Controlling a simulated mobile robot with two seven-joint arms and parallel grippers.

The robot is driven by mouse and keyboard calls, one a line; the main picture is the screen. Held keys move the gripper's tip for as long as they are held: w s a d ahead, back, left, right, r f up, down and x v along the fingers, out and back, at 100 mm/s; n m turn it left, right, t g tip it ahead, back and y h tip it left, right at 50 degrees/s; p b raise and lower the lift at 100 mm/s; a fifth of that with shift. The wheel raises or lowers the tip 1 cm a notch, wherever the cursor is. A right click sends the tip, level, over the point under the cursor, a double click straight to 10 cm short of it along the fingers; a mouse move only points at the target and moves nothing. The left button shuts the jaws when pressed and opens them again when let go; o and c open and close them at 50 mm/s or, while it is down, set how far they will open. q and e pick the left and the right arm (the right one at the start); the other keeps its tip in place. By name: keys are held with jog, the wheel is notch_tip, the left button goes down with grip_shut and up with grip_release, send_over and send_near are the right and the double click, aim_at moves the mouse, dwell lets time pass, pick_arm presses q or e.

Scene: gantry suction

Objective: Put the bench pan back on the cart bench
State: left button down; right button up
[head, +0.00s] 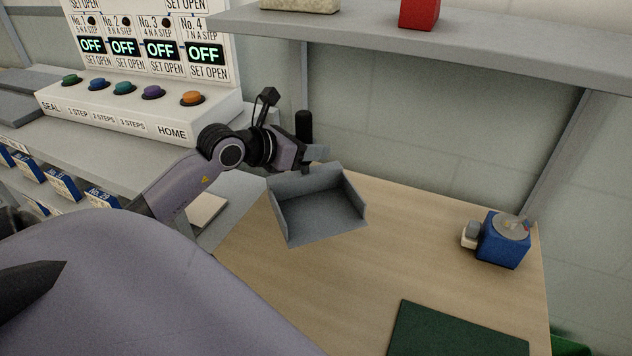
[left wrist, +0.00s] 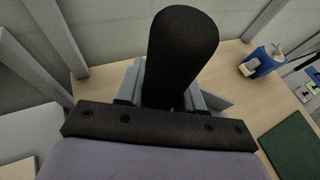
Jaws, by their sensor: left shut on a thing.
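The bench pan (head: 318,212) is a grey, open-fronted tray with low side walls and an upright black handle (head: 303,125). It is over the left part of the wooden bench top (head: 410,235), its open side toward me; I cannot tell whether it touches the wood. My left gripper (head: 314,155) is at the pan's back edge, shut on the pan by the handle's foot. In the left wrist view the black handle (left wrist: 183,50) stands up large in front of the gripper and hides most of the pan. My right gripper is not in view.
A blue box with a clear round top (head: 505,238) stands at the bench's right. A dark green mat (head: 455,332) lies at the front. A grey shelf (head: 450,45) with a red block (head: 419,13) hangs above the back. A button panel (head: 135,105) is at left. The bench's middle is clear.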

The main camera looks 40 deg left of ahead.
aim_at(302, 172)
pick_arm(q)
jog(key=shift+f, duration=3.05)
jog(key=c, duration=1.1)
grip_release()
jog(key=shift+f, duration=0.2)
jog(key=o, duration=0.4)
jog(key=shift+r, duration=0.1)
jog(key=shift+r, duration=0.1)
jog(key=shift+b+v, duration=0.4)
jog(key=shift+v, duration=5.6)
